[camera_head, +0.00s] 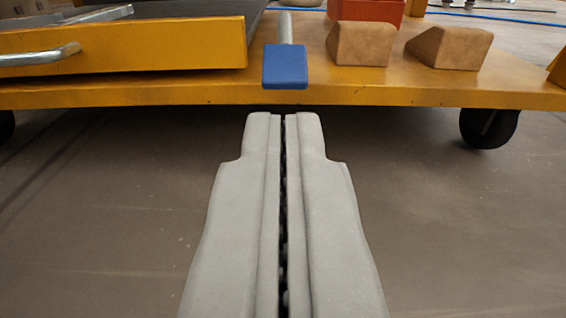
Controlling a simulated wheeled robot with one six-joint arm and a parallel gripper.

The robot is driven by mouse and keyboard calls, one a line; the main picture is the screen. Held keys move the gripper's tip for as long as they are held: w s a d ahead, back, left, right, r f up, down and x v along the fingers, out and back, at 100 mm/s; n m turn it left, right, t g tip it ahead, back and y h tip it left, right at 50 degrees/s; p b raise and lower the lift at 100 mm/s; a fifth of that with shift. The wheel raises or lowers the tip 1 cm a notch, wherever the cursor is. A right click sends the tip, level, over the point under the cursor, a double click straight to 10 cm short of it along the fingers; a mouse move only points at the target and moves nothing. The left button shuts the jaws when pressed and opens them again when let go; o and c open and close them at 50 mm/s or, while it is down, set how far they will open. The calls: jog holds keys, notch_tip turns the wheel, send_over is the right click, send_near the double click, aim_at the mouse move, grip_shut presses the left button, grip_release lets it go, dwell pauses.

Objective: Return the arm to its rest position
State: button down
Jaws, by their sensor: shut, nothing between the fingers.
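My gripper (284,116) reaches up from the bottom middle of the view. Its two long grey fingers lie side by side with only a thin dark gap between them, shut and holding nothing. In the picture its tips end just below the front edge of a yellow wheeled cart (400,90). A blue rectangular pad (285,66) on a grey bar (285,27) shows straight above the tips, over the cart's edge, and looks apart from them. The rest of my arm is out of view.
On the cart stand two tan wedge blocks (361,43) (449,46) and a red box (372,10). A yellow drawer-like part (130,50) with a metal handle (42,55) is at left. A black wheel (488,127) is at right. The grey floor (460,230) is clear.

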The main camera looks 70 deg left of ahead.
jog(key=w+d+r+t+h, duration=0.15)
jog(key=w+r, duration=0.35)
jog(key=r, duration=0.5)
jog(key=w+d+r+t+h, duration=0.1)
jog(key=w+r+h, duration=0.1)
jog(key=w+r, duration=0.55)
jog(key=w+d+r+t+h, duration=0.1)
jog(key=w+r+t+h, duration=0.15)
jog(key=r, duration=0.85)
jog(key=d+r+m+t+h, duration=0.3)
jog(key=r+t+h, duration=0.15)
jog(key=r, duration=2.75)
jog(key=s+d+r+m+t+h, duration=0.1)
jog(key=s+d+r+m+h, duration=0.15)
jog(key=s+r, duration=0.75)
jog(key=s+d+r+m+t+h, duration=0.1)
jog(key=s+r+m+h, duration=0.2)
jog(key=s+r, duration=0.75)
jog(key=s+r+m, duration=0.2)
jog(key=s+r, duration=0.4)
jog(key=s, duration=0.7)
jog(key=s+r+m+h, duration=0.1)
jog(key=s+r+m, duration=0.2)
jog(key=s, duration=1)
notch_tip(320, 180, up, 3)
jog(key=shift+s+a+f, duration=0.15)
jog(key=shift+s+a, duration=0.05)
jog(key=shift+s, duration=0.2)
